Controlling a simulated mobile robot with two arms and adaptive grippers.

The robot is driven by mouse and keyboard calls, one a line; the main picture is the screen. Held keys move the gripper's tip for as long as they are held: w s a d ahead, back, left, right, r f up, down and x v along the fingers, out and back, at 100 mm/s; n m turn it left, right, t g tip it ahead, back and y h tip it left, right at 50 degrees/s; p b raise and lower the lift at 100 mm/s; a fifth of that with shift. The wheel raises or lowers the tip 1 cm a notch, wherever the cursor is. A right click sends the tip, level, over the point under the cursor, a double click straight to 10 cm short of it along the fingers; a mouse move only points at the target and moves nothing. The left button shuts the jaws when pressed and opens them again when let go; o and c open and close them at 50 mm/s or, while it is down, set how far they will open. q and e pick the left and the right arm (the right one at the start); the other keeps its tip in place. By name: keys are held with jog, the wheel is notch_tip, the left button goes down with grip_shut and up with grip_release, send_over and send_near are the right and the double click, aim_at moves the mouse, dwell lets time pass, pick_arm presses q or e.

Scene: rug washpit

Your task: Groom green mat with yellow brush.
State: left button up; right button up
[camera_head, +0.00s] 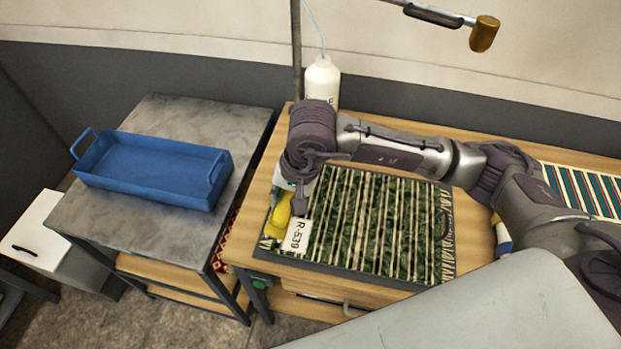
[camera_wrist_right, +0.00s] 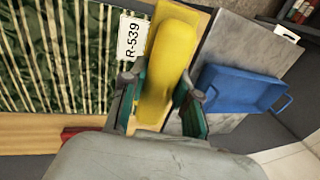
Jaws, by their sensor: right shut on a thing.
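The green mat (camera_head: 370,225) with cream stripes lies flat on the wooden table, with a white tag reading R-539 (camera_head: 297,235) at its left end. It also shows at the left of the right wrist view (camera_wrist_right: 45,60). My right gripper (camera_head: 300,200) is at the mat's left end, shut on the yellow brush (camera_head: 280,214). In the right wrist view the brush (camera_wrist_right: 166,70) lies between the two fingers, beside the tag. I cannot tell whether the brush touches the mat. My left gripper is not in view.
A blue tray (camera_head: 150,165) stands on a grey-topped table (camera_head: 110,220) at the left. A white bottle (camera_head: 322,82) stands behind my right wrist, near a vertical pole (camera_head: 296,50). Another striped mat (camera_head: 583,190) lies at the right. A brass-ended fixture (camera_head: 484,34) hangs overhead.

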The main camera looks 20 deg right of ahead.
jog(key=shift+s+a, duration=0.1)
jog(key=shift+a, duration=0.15)
jog(key=shift+d+f+b, duration=0.15)
jog(key=shift+f+b, duration=0.25)
jog(key=shift+f, duration=0.55)
jog(key=shift+f+b, duration=0.45)
jog(key=shift+f, duration=1)
